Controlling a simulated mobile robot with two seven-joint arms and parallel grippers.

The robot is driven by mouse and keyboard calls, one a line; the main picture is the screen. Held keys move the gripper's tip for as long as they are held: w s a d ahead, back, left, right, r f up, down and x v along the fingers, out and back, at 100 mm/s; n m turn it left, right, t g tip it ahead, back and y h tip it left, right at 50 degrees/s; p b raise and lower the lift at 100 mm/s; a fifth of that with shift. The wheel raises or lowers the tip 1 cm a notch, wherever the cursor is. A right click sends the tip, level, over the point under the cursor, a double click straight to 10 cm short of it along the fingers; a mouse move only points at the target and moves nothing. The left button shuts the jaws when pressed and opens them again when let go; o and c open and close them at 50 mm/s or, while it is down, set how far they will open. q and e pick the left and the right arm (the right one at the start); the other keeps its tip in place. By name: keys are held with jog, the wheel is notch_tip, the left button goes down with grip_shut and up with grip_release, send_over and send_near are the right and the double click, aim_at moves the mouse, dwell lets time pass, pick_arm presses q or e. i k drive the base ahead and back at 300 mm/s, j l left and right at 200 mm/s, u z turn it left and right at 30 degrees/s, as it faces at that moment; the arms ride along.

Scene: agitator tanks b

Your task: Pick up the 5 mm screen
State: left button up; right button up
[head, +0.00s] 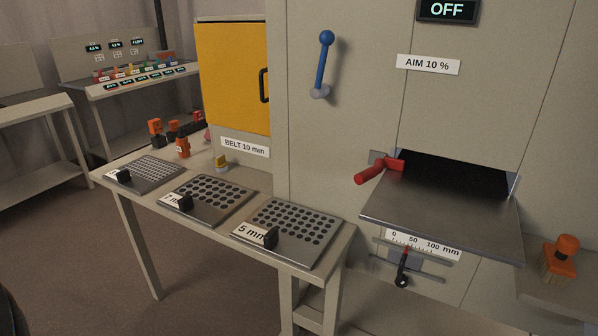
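The 5 mm screen (305,222) is a grey perforated plate lying flat at the right end of the side table. It has a white "5 mm" label and a black knob handle (271,238) at its front edge. A screen labelled 7 mm, its label partly covered by its handle (213,189), lies to its left. Another screen with finer holes (160,168) lies farther left, its label mostly hidden by its black handle. Neither of my grippers shows in the head view.
The table (121,190) stands against a beige machine with a yellow door (232,75), a blue lever (322,62) and a red handle (380,170). A metal shelf (440,215) juts out right of the screen. Orange-topped items (183,146) stand at the table's back. Floor in front is clear.

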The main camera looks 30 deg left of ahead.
aim_at(297, 235)
jog(key=k+j+u, duration=0.2)
jog(key=j, duration=0.7)
jog(key=k+j+u, duration=0.2)
jog(key=j, duration=0.7)
jog(key=j+u, duration=0.25)
jog(key=j, duration=0.65)
